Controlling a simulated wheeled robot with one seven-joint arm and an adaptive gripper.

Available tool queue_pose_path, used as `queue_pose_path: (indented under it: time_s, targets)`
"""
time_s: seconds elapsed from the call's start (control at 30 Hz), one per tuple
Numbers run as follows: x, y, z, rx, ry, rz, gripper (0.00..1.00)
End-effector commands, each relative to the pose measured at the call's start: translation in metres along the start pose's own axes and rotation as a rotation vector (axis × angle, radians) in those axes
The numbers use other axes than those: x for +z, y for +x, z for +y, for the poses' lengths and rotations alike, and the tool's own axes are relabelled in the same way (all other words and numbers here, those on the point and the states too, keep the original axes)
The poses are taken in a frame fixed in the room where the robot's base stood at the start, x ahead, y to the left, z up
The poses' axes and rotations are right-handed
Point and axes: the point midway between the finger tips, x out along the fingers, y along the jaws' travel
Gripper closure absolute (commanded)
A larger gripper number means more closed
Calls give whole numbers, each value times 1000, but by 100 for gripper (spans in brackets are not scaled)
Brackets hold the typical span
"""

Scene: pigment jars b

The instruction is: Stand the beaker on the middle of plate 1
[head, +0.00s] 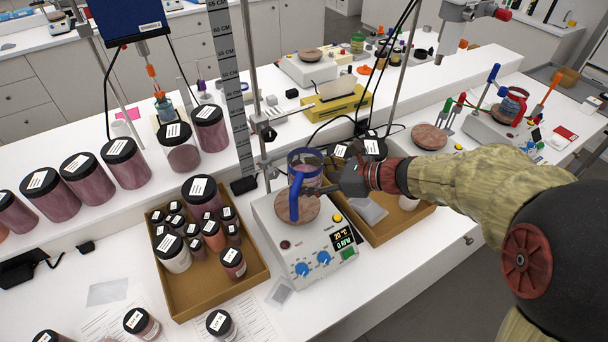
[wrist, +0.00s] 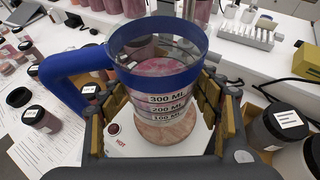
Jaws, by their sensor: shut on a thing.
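The beaker (head: 304,163) is clear, with a blue rim, a blue handle and dark volume marks. My gripper (head: 328,182) is shut around its sides from the right in the head view. In the wrist view the beaker (wrist: 160,72) stands upright between the padded fingers of my gripper (wrist: 155,105), its handle to the left. The round brown-pink plate (head: 297,210) tops the nearest white hotplate. The plate (wrist: 165,134) shows below the beaker. I cannot tell whether the beaker's base touches it. No plate number is legible.
A cardboard tray of jars (head: 183,303) stands left of the hotplate (head: 312,250). Another tray (head: 385,232) lies to its right, beneath my arm. A stand rod (head: 258,100) rises behind. Other hotplates stand at the back (head: 296,72) and right (head: 482,128).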

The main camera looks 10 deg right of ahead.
Motion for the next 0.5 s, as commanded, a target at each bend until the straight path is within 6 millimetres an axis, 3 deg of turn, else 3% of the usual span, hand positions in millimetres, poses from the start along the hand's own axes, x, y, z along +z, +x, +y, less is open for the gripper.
queue_pose_path:
  time_s: [0.2, 0.5]
  targets:
    - [5, -34, 33, -2, -1, 0, 82]
    - [8, -60, 59, 0, 0, 1, 82]
